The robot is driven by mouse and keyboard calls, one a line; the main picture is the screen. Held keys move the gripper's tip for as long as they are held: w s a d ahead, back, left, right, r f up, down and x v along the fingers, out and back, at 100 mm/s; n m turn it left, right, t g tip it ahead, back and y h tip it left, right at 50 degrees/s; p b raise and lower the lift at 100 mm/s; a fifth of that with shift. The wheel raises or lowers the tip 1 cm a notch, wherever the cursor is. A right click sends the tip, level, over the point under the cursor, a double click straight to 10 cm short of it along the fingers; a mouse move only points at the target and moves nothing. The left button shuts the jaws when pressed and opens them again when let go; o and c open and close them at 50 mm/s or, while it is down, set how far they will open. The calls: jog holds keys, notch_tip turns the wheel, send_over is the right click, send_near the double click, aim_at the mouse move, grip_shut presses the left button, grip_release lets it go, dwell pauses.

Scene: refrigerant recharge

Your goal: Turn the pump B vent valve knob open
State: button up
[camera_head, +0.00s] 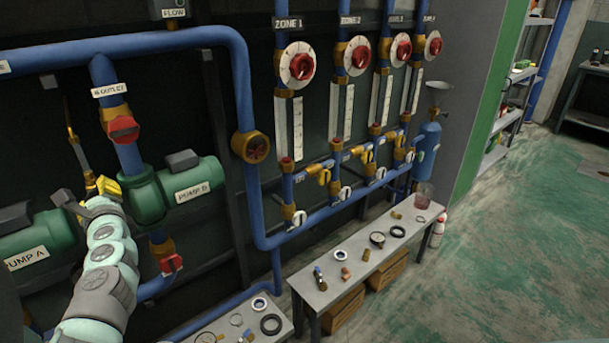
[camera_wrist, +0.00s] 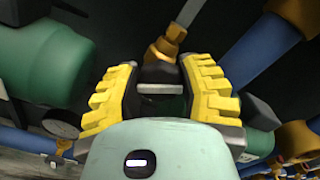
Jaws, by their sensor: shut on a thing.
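Pump B (camera_head: 172,190) is a green labelled cylinder at left centre in the head view. My gripper (camera_head: 104,188) is just left of its round end, with yellow fingertips showing. In the wrist view my gripper (camera_wrist: 160,92) has its ridged yellow fingers on either side of a dark knob (camera_wrist: 160,74), shut on it. I take this dark knob to be the vent valve knob; its angle is hard to tell. A brass fitting (camera_wrist: 163,50) with a thin grey pipe stands just beyond it. My arm and fingers hide the knob in the head view.
Pump A (camera_head: 28,237) lies at the lower left. A red valve handle (camera_head: 123,129) sits on the blue outlet pipe above, and another red handle (camera_head: 172,264) below pump B. A bench (camera_head: 330,292) with loose parts stands right. Green floor is open at far right.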

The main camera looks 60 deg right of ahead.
jog(key=n+b, duration=0.3)
jog(key=n, duration=0.3)
jog(key=shift+f+n, duration=0.1)
jog(key=shift+n, duration=0.2)
jog(key=n+b, duration=0.1)
jog(key=n, duration=0.1)
jog(key=shift+a+n, duration=0.1)
jog(key=shift+n, duration=0.2)
jog(key=shift+n+b, duration=0.95)
jog(key=shift+n, duration=0.75)
jog(key=o, duration=1.2)
jog(key=v, duration=1.2)
